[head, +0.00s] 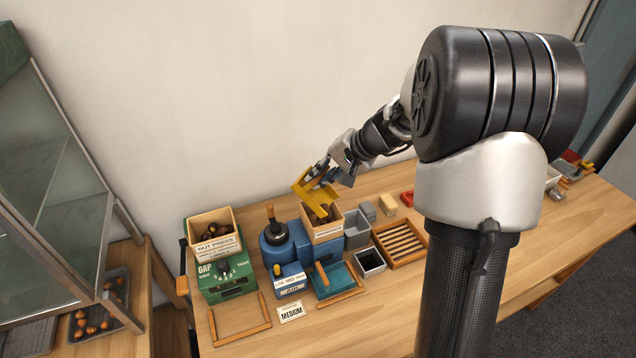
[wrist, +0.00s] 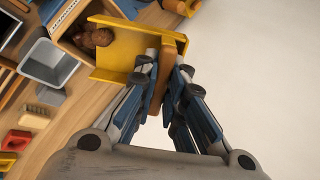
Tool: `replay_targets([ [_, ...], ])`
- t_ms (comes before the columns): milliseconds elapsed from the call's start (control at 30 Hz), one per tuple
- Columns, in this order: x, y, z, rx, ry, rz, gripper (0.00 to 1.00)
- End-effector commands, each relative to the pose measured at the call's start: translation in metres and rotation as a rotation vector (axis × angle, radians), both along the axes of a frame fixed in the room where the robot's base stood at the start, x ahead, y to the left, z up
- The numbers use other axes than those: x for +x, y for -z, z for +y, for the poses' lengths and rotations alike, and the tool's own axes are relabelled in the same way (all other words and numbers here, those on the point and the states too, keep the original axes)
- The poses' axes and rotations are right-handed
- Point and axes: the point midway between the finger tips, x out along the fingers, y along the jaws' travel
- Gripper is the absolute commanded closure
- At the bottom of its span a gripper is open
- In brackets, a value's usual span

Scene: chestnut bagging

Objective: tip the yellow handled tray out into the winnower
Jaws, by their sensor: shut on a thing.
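The yellow handled tray (head: 311,190) is held tilted over the wooden hopper of the blue winnower (head: 283,246). My gripper (head: 324,174) is shut on the tray's handle. In the wrist view the fingers of my gripper (wrist: 167,90) close around the brown handle (wrist: 158,85), and the yellow tray (wrist: 118,62) reaches away to the left. Brown chestnuts (wrist: 97,38) show in the hopper beside the tray's lip. The tray's inner floor is partly hidden, so I cannot tell whether anything lies in it.
Left of the winnower stands the green nut press (head: 227,284) with a box of chestnuts on top. Right of it are a grey bin (head: 356,229) and a slatted wooden rack (head: 400,243). A wooden frame (head: 240,320) and a MEDIUM card (head: 291,312) lie at the front.

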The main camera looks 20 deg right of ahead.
Motion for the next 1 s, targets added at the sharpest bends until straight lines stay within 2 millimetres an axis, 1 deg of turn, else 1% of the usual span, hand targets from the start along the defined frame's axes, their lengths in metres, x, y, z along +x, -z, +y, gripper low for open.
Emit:
replay_targets([
  [33, -0.001, 0.004, -0.002, 0.007, 0.002, -0.01, 1.0],
  [500, -0.01, 0.001, -0.009, 0.073, 0.001, -0.091, 1.0],
  [1000, -0.013, -0.003, -0.01, 0.093, -0.001, -0.116, 1.0],
])
